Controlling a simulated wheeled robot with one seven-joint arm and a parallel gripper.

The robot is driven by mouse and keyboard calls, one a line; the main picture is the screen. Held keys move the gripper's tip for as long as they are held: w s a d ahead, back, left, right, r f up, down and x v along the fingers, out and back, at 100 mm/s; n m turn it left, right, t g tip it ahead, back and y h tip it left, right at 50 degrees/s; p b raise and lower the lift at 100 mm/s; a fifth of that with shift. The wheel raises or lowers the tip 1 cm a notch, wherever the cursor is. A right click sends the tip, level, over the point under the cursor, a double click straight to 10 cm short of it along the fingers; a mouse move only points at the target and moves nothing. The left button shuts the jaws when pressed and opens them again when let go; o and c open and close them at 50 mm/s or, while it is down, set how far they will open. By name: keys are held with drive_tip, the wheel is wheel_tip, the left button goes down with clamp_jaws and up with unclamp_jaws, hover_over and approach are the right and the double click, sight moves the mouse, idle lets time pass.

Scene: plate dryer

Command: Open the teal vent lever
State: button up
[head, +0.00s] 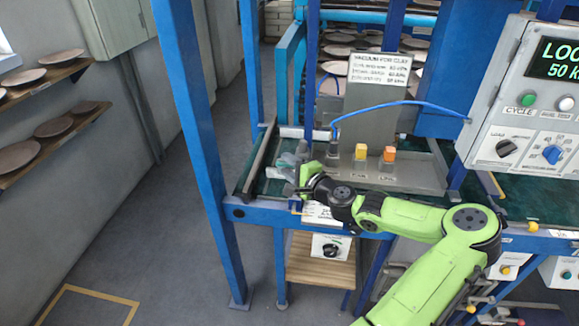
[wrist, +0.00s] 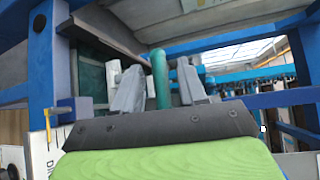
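The teal vent lever (wrist: 160,78) shows in the wrist view as an upright teal rod. It stands between the two grey fingers of my gripper (wrist: 158,88), with a visible gap on either side. Whether it is fully between the fingertips or a little beyond them I cannot tell. In the head view my gripper (head: 293,162) is at the left end of the grey control panel (head: 430,173), above the blue frame's front rail. The lever cannot be made out there, as the gripper covers that spot.
A yellow knob (head: 361,152) and an orange knob (head: 390,154) stand on the panel to the right of my gripper. A blue hose (head: 400,104) arches above. A blue post (head: 190,120) rises to the left. A white control box (head: 530,100) is at the right.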

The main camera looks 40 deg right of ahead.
clamp_jaws()
drive_tip(key=shift+f+m+t+b, duration=0.1)
drive_tip(key=shift+m+t+b, duration=0.2)
drive_tip(key=shift+t+b, duration=0.25)
drive_tip(key=shift+m+t+b, duration=0.25)
drive_tip(key=shift+m+b, duration=0.05)
drive_tip(key=shift+b, duration=0.2)
drive_tip(key=shift+r+m+t, duration=0.3)
drive_tip(key=shift+r+m, duration=0.1)
drive_tip(key=shift+r, duration=0.1)
drive_tip(key=shift+o, duration=0.5)
unclamp_jaws()
